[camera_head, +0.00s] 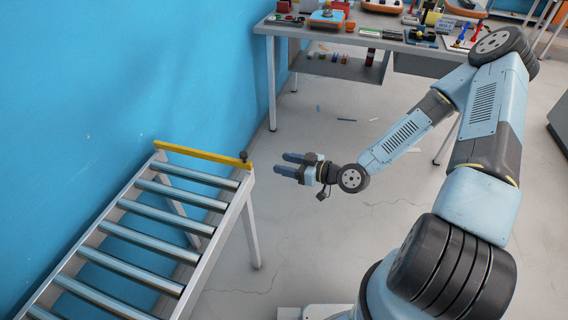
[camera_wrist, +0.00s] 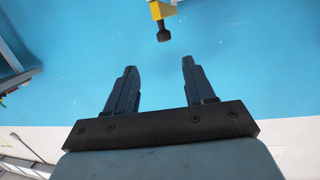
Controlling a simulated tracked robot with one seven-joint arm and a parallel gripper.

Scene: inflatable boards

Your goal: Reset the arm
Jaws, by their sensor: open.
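My arm reaches in from the right in the head view and bends down to the left. My gripper (camera_head: 284,164) hangs in the air to the right of the roller conveyor's end, with its fingers pointing left towards the blue wall. In the wrist view my gripper (camera_wrist: 158,80) shows two dark fingers spread apart, with nothing between them. The blue wall fills most of the picture beyond the fingertips.
The roller conveyor (camera_head: 190,197), with a yellow end bar (camera_head: 203,158) and dark knob, stands at left along the blue wall (camera_head: 130,70). The yellow bar's end also shows in the wrist view (camera_wrist: 162,11). A cluttered workbench (camera_head: 345,37) stands behind. Open floor (camera_head: 330,230) lies below my gripper.

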